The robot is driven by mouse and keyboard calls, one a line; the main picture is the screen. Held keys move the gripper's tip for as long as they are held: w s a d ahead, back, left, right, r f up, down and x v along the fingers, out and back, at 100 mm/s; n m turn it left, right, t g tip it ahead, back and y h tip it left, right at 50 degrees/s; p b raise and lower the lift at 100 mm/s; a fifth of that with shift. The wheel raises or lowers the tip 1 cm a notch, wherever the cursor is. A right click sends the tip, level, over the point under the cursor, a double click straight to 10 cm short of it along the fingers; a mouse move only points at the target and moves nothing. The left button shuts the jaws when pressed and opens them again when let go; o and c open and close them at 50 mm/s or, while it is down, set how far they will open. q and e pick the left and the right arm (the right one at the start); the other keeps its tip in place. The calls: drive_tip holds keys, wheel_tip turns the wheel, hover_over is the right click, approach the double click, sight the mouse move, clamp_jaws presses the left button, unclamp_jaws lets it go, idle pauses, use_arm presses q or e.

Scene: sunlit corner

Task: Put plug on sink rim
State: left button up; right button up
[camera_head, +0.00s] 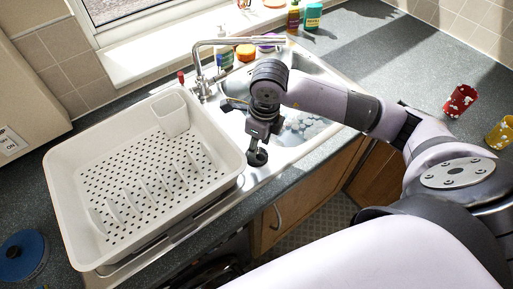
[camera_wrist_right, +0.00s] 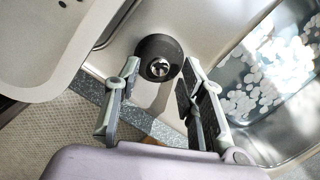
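The plug (camera_wrist_right: 158,57) is a dark round piece with a metal centre. In the head view the plug (camera_head: 257,157) shows just below my right gripper (camera_head: 260,146), over the pale sink rim (camera_head: 256,176) at the front. Whether the plug touches the rim is hard to tell. The sink basin (camera_head: 322,128) is to the right. My left gripper is not in view.
A white dish rack (camera_head: 66,160) stands close on the left. The tap (camera_head: 207,75) is behind, with bottles and sponges by the window. A red cup (camera_head: 460,100) and a yellow cup (camera_head: 501,132) stand on the right counter. The counter's front edge is near the plug.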

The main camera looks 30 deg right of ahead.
sight(261, 158)
wheel_tip(261, 158, up, 9)
drive_tip(key=s+b, duration=0.1)
drive_tip(key=shift+d+b, duration=0.2)
drive_tip(key=shift+b, duration=0.2)
